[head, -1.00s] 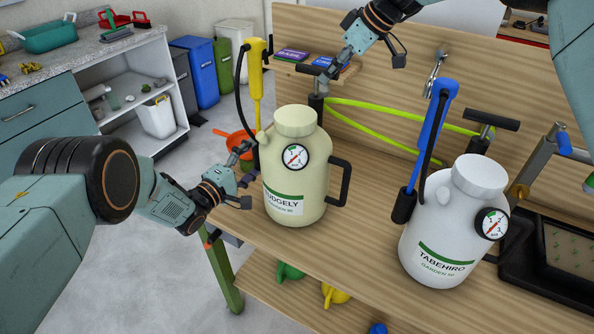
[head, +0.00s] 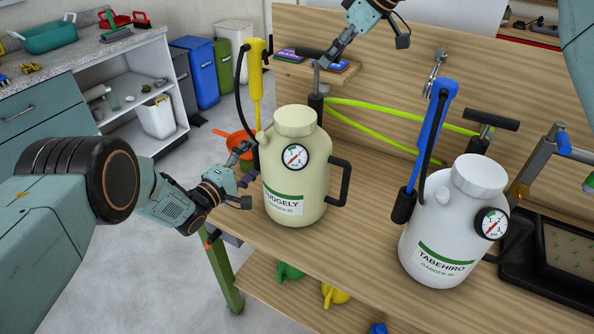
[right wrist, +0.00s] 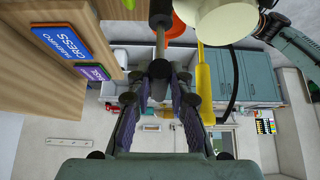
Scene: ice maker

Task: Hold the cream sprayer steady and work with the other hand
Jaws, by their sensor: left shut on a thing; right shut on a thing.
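The cream sprayer (head: 297,205) stands upright on the bench, with a gauge on its front and a black handle on its right. My left gripper (head: 244,181) is shut at its left side; the exact part held is hard to make out. A pump (head: 316,103) with a green hose stands behind the sprayer. My right gripper (head: 322,62) is shut on its black handle (head: 305,53), which is raised with a bare silver rod below. In the right wrist view the handle (right wrist: 160,70) sits between the fingers, and the sprayer (right wrist: 228,18) is at the top.
A white sprayer (head: 432,245) with a blue wand (head: 436,115) stands to the right, and another black pump handle (head: 492,120) is behind it. A yellow wand (head: 255,75) rises beside the cream sprayer. A wooden panel (head: 390,60) backs the bench. A black tray (head: 515,265) is far right.

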